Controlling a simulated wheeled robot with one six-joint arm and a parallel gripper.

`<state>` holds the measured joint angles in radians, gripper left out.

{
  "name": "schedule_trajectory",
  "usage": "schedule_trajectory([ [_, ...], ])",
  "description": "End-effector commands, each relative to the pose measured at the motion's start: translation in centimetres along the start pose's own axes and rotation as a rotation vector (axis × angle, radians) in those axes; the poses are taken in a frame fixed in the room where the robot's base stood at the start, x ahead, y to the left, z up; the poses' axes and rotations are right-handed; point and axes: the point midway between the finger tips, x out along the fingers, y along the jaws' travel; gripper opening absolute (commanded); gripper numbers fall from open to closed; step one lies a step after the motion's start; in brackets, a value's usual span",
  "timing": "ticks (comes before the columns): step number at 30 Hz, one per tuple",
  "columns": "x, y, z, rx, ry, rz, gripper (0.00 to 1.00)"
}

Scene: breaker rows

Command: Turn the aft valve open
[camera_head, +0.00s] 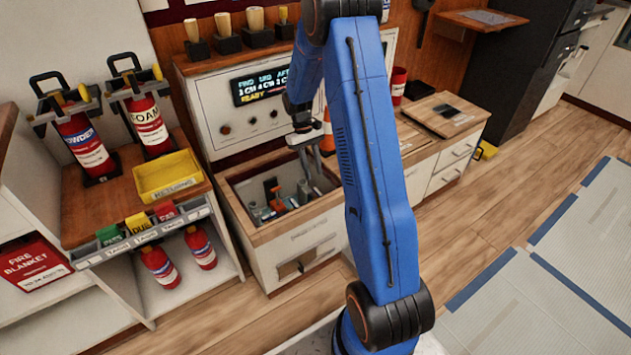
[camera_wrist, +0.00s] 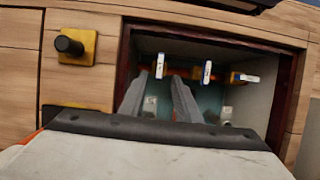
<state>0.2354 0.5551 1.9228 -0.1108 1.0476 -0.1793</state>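In the wrist view, three levers with white tags stand in a row inside an open recess: a left lever (camera_wrist: 160,65), a middle lever (camera_wrist: 207,72) and a right lever (camera_wrist: 245,78). The tags are too small to read, so I cannot tell which is the aft valve. My gripper (camera_wrist: 158,82) is open, its two grey fingers spread and empty inside the recess. The left lever stands beyond the gap between the fingers; contact is not clear. In the head view my gripper (camera_head: 311,168) reaches down into the recess from above.
The recess is in a wooden-topped cabinet (camera_head: 305,246); its walls surround my fingers. A display panel (camera_head: 259,87) stands behind it. A shelf with a yellow tray (camera_head: 167,177) and fire extinguishers (camera_head: 149,128) is on the left. A black knob (camera_wrist: 68,45) is left of the recess.

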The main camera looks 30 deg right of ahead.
Motion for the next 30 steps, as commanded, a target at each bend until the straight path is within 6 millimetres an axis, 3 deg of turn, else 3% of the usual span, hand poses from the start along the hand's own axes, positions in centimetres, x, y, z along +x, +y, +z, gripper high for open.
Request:
schedule_trajectory([
  [9, -6.3, 0.0, 0.0, 0.0, 0.003, 0.001, 0.3],
  [15, -8.8, 0.0, -0.1, -0.001, 0.002, 0.001, 0.3],
  [30, -9.8, 0.0, 0.0, -0.001, 0.0, 0.0, 0.3],
])
